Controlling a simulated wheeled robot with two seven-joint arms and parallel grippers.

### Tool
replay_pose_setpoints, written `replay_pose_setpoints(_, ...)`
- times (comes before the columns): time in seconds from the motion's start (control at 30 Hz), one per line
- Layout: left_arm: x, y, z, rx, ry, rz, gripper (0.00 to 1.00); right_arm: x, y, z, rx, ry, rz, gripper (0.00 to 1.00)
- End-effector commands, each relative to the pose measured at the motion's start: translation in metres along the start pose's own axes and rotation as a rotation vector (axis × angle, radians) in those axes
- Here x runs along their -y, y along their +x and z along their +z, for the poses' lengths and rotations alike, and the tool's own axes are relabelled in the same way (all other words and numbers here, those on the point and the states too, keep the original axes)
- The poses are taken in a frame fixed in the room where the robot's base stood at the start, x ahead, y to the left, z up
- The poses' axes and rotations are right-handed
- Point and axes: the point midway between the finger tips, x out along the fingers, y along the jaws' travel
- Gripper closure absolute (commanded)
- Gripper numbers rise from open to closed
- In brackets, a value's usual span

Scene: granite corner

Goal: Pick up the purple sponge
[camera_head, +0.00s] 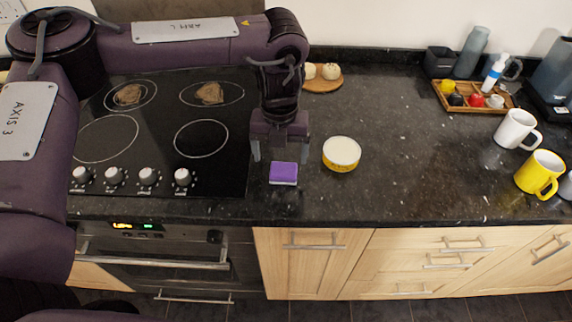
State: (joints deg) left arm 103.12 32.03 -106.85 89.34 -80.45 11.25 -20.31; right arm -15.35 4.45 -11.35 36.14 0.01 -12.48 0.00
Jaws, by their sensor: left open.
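The purple sponge (283,172) lies on the black granite counter near its front edge, just right of the hob. It has a purple top and a thin pale lower edge. My left gripper (279,157) points down just above and behind the sponge in the picture, with its two fingers apart. The left finger shows beside the hob's edge and the right finger is up and right of the sponge. I cannot tell whether a finger touches the sponge. My right gripper is not in view.
A round yellow tin with a pale top (341,153) stands close right of the sponge. The hob (150,190) with several knobs is at left. A wooden tray (478,108), a white mug (516,129) and a yellow mug (539,174) stand at right. The middle counter is clear.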

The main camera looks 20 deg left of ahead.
Motion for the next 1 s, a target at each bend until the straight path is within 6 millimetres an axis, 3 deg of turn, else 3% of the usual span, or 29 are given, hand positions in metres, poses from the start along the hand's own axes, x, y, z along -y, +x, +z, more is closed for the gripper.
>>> replay_pose_setpoints(0.2, 0.005, 0.025, 0.003, -0.002, 0.0, 0.002, 0.15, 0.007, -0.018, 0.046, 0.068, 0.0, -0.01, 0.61)
replay_pose_setpoints(0.3, 0.007, 0.042, 0.005, -0.001, 0.0, 0.002, 0.15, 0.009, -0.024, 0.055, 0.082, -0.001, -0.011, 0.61)
replay_pose_setpoints(0.47, 0.007, 0.057, 0.006, 0.001, 0.0, 0.001, 0.15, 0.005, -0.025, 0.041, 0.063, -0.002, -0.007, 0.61)
replay_pose_setpoints(0.6, 0.007, 0.059, 0.006, 0.002, 0.0, -0.001, 0.15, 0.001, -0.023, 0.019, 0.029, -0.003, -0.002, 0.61)
replay_pose_setpoints(0.7, 0.007, 0.059, 0.006, 0.002, 0.0, -0.001, 0.17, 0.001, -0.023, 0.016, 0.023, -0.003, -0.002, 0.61)
replay_pose_setpoints(1.0, 0.007, 0.058, 0.006, 0.001, -0.001, -0.001, 0.56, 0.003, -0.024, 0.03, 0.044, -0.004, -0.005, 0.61)
